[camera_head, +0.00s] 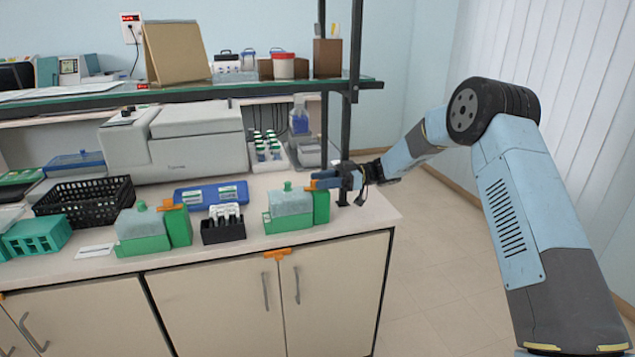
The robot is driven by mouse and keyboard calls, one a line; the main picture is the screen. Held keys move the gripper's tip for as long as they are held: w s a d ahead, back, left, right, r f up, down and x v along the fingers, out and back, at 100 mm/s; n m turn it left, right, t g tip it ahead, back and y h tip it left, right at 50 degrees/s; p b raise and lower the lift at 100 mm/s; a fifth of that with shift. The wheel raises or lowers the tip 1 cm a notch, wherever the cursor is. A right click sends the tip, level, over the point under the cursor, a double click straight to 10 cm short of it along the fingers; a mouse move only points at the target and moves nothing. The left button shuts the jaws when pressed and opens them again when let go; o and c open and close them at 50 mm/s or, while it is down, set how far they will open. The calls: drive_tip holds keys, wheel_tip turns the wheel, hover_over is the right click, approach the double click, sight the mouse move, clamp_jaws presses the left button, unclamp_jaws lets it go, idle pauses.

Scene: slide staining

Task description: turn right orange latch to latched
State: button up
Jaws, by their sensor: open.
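The right green staining box (289,222) has a grey lid and a tall green block (321,207) on its right side. The right orange latch (314,184) shows at the top of that block, partly covered by my gripper. My gripper (328,179) comes in from the right, at the latch and open. I cannot tell whether its fingers touch the latch or lie on both sides of it. The left green staining box (142,243) has a like orange latch (172,206) on top of its block, pointing sideways.
A black rack (223,232) with white pieces stands between the two boxes. A blue tray (211,194) lies behind it. A black basket (85,200) is at the left. A shelf post (343,150) stands close behind my gripper. An orange piece (277,254) sits on the cabinet doors.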

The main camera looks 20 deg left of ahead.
drive_tip(key=v, duration=1.1)
drive_tip(key=shift+w+d, duration=0.2)
